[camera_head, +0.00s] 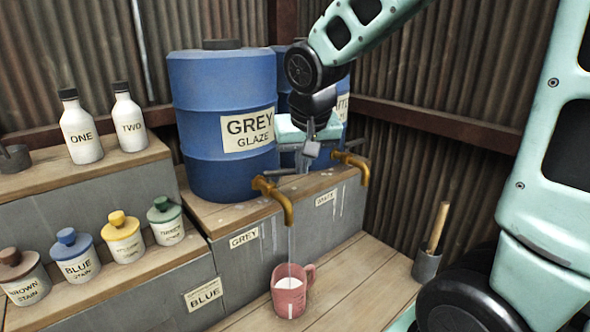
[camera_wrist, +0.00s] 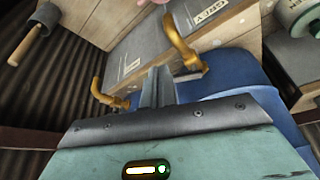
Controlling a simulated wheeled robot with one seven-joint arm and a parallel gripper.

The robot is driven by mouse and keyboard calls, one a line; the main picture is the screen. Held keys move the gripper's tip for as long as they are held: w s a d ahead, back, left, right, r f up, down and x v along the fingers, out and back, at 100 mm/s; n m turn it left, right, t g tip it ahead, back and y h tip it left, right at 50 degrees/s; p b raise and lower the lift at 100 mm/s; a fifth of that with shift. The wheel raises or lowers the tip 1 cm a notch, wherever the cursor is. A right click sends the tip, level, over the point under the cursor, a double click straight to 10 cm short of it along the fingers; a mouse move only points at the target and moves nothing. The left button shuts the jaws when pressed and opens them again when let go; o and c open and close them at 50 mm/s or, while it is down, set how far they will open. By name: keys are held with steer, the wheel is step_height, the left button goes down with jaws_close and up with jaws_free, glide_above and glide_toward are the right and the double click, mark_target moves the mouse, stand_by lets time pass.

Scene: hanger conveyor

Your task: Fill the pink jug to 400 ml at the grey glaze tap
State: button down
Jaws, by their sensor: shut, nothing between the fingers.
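The pink jug (camera_head: 290,297) stands upright on the lower wooden shelf, under the spout of the brass grey glaze tap (camera_head: 284,201). A thin pale stream runs from the spout into the jug, and whitish liquid shows inside. No level mark is readable. The blue GREY GLAZE drum (camera_head: 222,135) stands behind the tap. My gripper (camera_head: 311,150) is shut and empty, above and to the right of the tap. In the wrist view its closed fingers (camera_wrist: 158,82) are beside the tap (camera_wrist: 180,42), apparently apart from it. Only a pink sliver of the jug (camera_wrist: 163,2) shows there.
A second brass tap (camera_head: 355,165) and another blue drum, partly hidden by my arm, are to the right. Stain jars (camera_head: 122,238) and two white bottles (camera_head: 80,130) line the left shelves.

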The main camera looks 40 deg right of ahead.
steer(key=w+d+f+p, duration=0.2)
steer(key=w+f, duration=0.2)
steer(key=w, duration=0.1)
steer(key=shift+d, duration=0.2)
steer(key=shift+w+d+p, duration=0.1)
steer(key=shift+w+p, duration=0.05)
steer(key=shift+p, duration=0.25)
steer(key=shift+w+d+n+p, duration=0.25)
steer(key=shift+n+p, duration=0.45)
steer(key=shift+p, duration=0.35)
steer(key=shift+w+d+f+n+y+p, duration=0.1)
steer(key=shift+w+d+n+y+p, duration=0.15)
steer(key=shift+w+d+n+p, duration=0.3)
steer(key=shift+w+d+n+y+p, duration=0.15)
steer(key=shift+w+d+y+p, duration=0.2)
steer(key=shift+p, duration=0.4)
steer(key=shift+w+a, duration=0.1)
steer(key=shift+a, duration=0.15)
